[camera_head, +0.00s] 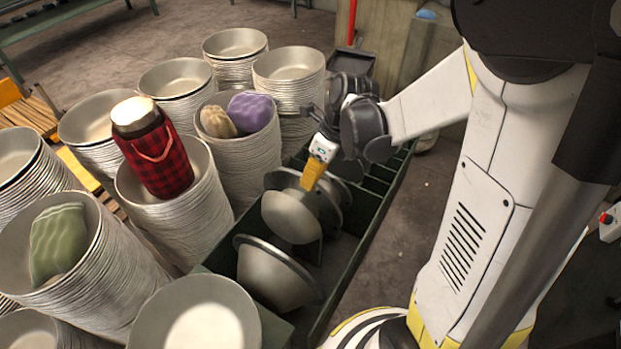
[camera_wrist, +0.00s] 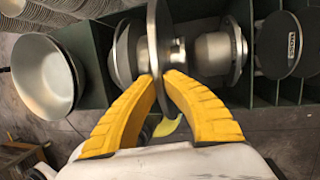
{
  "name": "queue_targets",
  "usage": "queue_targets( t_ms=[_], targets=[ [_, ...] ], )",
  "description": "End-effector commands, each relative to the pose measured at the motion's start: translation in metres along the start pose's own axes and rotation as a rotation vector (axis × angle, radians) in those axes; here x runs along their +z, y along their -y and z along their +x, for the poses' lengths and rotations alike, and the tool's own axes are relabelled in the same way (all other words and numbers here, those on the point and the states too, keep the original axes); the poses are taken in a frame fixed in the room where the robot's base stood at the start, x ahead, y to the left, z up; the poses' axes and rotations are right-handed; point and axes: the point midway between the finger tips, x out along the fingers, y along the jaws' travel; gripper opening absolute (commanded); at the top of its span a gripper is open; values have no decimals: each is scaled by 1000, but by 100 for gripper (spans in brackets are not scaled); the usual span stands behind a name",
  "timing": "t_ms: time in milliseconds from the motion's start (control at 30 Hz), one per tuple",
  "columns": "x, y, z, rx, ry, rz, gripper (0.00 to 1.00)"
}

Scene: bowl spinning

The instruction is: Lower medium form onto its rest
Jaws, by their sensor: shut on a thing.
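The medium form (camera_head: 291,216) is a grey metal piece with a round dished face and a flat flange. It is upright at the green slotted rack (camera_head: 347,262). My gripper (camera_head: 311,178) reaches down to it from behind and above. In the wrist view, my yellow fingers (camera_wrist: 161,82) are shut on the rim of its flange (camera_wrist: 153,42), seen edge-on. Its hub and rounded parts show to the right of the flange. Whether its underside touches the rest is hidden.
A larger form (camera_head: 272,275) sits in the nearer part of the rack. A dark disc with a label (camera_wrist: 278,45) stands at right in the wrist view. Stacks of metal bowls (camera_head: 240,160) crowd the left, one topped by a red plaid flask (camera_head: 156,150). Farther rack slots look empty.

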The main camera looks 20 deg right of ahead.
Motion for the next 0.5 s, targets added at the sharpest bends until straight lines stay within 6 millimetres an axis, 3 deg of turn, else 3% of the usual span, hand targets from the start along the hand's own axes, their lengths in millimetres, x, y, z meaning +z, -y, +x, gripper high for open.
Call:
queue_targets(
  t_ms=[500],
  targets=[
    [-4,2,14,5,1,0,0]
  ],
)
